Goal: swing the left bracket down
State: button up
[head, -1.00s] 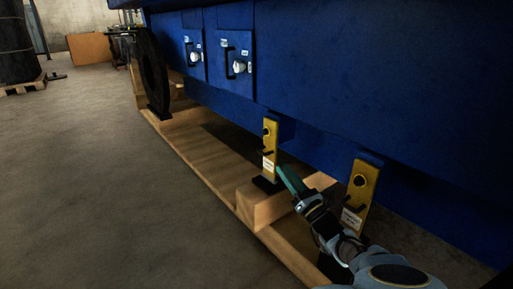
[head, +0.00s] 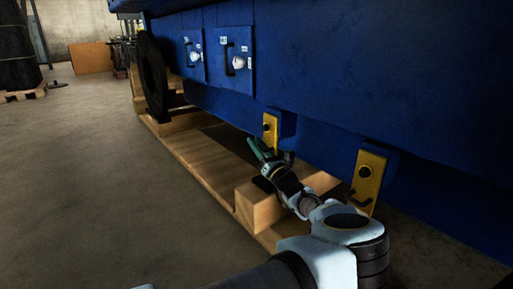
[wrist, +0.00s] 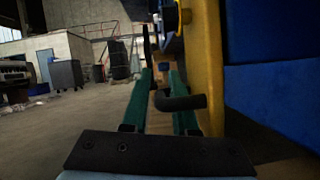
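The left bracket (head: 270,128) is a yellow upright plate with a dark round pivot, mounted on the blue engine side. My gripper hides its lower part in the head view. In the wrist view the yellow plate (wrist: 209,70) stands close on the right, and its black bent handle (wrist: 182,102) sticks out to the left across the right finger, its tip over the gap. My gripper (head: 257,150) is open, with a clear gap between its green fingers (wrist: 158,98). I cannot tell whether a finger touches the handle.
A second yellow bracket (head: 368,182) with a black handle hangs to the right, close to my arm. The wooden skid (head: 205,168) and its block (head: 258,207) lie beneath. Blue panels with white knobs (head: 238,62) are above. The floor (head: 90,180) at left is clear.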

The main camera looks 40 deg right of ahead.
jog(key=shift+w+r, duration=0.1)
jog(key=shift+c, duration=0.4)
grip_shut()
dwell(1.0)
